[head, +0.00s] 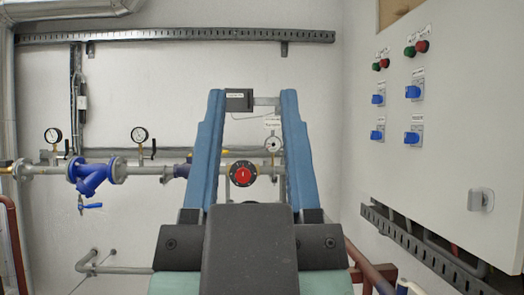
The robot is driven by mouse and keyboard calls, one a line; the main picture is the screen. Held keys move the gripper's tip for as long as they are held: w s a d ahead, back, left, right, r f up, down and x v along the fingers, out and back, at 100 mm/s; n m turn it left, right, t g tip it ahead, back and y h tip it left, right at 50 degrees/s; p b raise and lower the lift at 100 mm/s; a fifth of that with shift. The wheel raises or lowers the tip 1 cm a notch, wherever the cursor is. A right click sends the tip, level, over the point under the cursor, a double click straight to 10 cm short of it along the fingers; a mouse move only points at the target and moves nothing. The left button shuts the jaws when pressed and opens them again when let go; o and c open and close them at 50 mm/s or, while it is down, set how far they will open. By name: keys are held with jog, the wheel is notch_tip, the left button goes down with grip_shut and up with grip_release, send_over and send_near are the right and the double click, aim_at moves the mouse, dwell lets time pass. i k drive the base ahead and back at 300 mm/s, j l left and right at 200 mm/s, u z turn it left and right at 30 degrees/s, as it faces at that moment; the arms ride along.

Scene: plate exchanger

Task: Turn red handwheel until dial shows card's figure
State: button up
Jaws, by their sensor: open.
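The red handwheel (243,174), a red disc with a dark rim, is on the pipework at the back wall. It shows between the two blue fingers of my gripper (252,97). The fingers are wide apart and nothing is held between them; they seem well short of the wheel. A small round white dial (273,144) is up and right of the wheel, by the right finger. A small white card (272,122) is just above this dial. The dial's reading and the card's writing are too small to read. My gripper's body hides what is below the wheel.
A blue valve (91,173) and two gauges (53,135) (140,134) are on the pipe at left. A dark labelled box (239,100) shows between the fingertips. A white cabinet (440,150) with blue switches stands at right, a slotted rail (420,245) below it.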

aim_at(243, 175)
jog(key=i+j+z, duration=0.2)
jog(key=i+j, duration=0.25)
jog(key=i, duration=0.3)
jog(key=i+j+z, duration=0.2)
jog(key=i+j, duration=0.35)
jog(key=i, duration=0.15)
jog(key=i+j+u, duration=0.2)
jog(key=i, duration=0.25)
jog(key=i+j+u, duration=0.2)
jog(key=i, duration=0.25)
jog(key=j, duration=0.1)
